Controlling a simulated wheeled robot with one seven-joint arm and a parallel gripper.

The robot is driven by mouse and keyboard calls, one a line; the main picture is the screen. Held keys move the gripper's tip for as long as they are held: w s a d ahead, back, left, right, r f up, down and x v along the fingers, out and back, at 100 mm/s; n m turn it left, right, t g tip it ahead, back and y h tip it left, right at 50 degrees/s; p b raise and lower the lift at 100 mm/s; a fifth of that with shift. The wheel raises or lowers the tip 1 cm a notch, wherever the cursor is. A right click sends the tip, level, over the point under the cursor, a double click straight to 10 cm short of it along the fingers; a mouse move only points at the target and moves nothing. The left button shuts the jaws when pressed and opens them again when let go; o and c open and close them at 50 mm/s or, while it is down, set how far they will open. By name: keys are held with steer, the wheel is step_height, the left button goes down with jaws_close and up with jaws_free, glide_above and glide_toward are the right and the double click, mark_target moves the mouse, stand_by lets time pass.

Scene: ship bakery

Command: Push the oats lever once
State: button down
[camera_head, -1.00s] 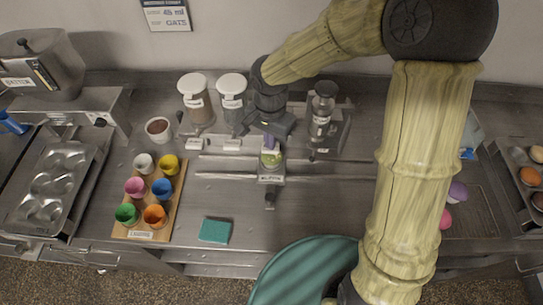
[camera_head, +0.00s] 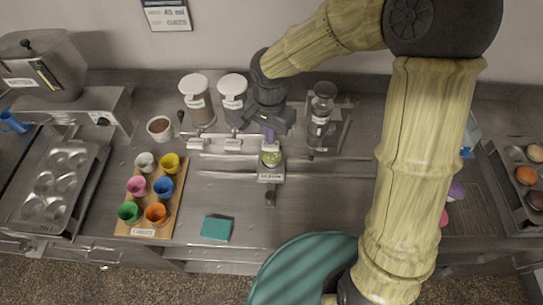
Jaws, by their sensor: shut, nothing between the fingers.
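Three upright dispensers stand along the back wall: a brown-filled one (camera_head: 197,100), a greyish one (camera_head: 232,102) beside it, and a dark-topped one (camera_head: 321,108) to the right. Their labels are too small to read, so I cannot tell which holds oats. Small pale plates (camera_head: 197,144) show at the foot of the left two. My gripper (camera_head: 269,137) is shut and empty, pointing down between the middle and right dispensers. My wrist hides part of the middle dispenser's right side.
A wooden board with several coloured cups (camera_head: 143,233), a brown-filled bowl (camera_head: 159,127) and a teal sponge (camera_head: 216,228) are to the left. A muffin tin (camera_head: 45,207) lies far left. The front middle counter is mostly clear.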

step_height(320, 180, up, 6)
steer(key=p, duration=0.4)
stand_by(0.5)
stand_by(0.4)
steer(key=shift+d+f, duration=0.25)
steer(key=shift+d, duration=0.15)
steer(key=s+d+f+n+t+b, duration=0.1)
steer(key=s+d+f+n+b, duration=0.1)
steer(key=d, duration=0.7)
steer(key=s+d+f+n+t+b, duration=0.1)
steer(key=s+d+f+n+b, duration=0.2)
steer(key=d, duration=0.7)
steer(key=shift+s+f+t+b, duration=0.3)
steer(key=shift+s+f+b, duration=0.2)
steer(key=shift+s+b, duration=0.3)
steer(key=shift+d, duration=0.1)
